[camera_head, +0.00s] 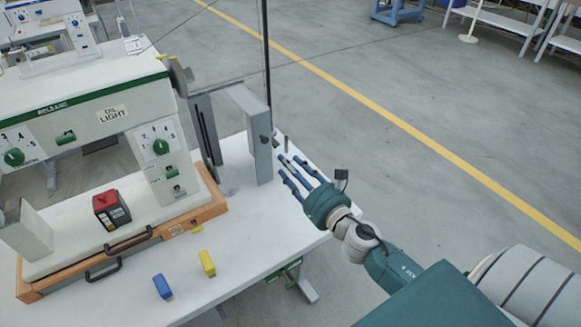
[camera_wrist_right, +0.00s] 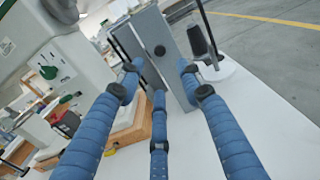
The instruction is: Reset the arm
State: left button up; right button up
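My right gripper (camera_head: 289,167) reaches over the right end of the white table, with its blue fingers pointing toward the back left. In the right wrist view its three fingers (camera_wrist_right: 160,75) are spread apart, with nothing held between them. A grey upright bracket (camera_head: 255,135) stands just left of the fingertips; the bracket also shows beyond the fingers in the wrist view (camera_wrist_right: 172,50). I cannot tell whether the fingers touch it. My left gripper is not in view.
The white table (camera_head: 255,225) is bare in front of the bracket. Open floor (camera_head: 400,190) lies right.

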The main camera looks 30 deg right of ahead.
jog(key=s+d+f+m+g+h, duration=0.2)
jog(key=s+f+m+g+h, duration=0.55)
jog(key=m, duration=1.25)
jog(key=s+a+f+m+g+y, duration=0.4)
jog(key=s+a+m, duration=0.3)
jog(key=s, duration=0.4)
jog(key=s+a+f+m+g+y, duration=0.3)
jog(key=s+a+f+m, duration=0.2)
jog(key=s+a+m, duration=0.45)
jog(key=s+d+f+n+g, duration=0.1)
jog(key=s+d+f, duration=0.1)
jog(key=f, duration=1.2)
jog(key=s+d+f+n+g, duration=0.1)
jog(key=s+f, duration=0.2)
jog(key=f, duration=1.1)
jog(key=s+d+f, duration=0.3)
jog(key=s+f, duration=1.1)
jog(key=s, duration=0.1)
jog(key=shift+s, duration=0.4)
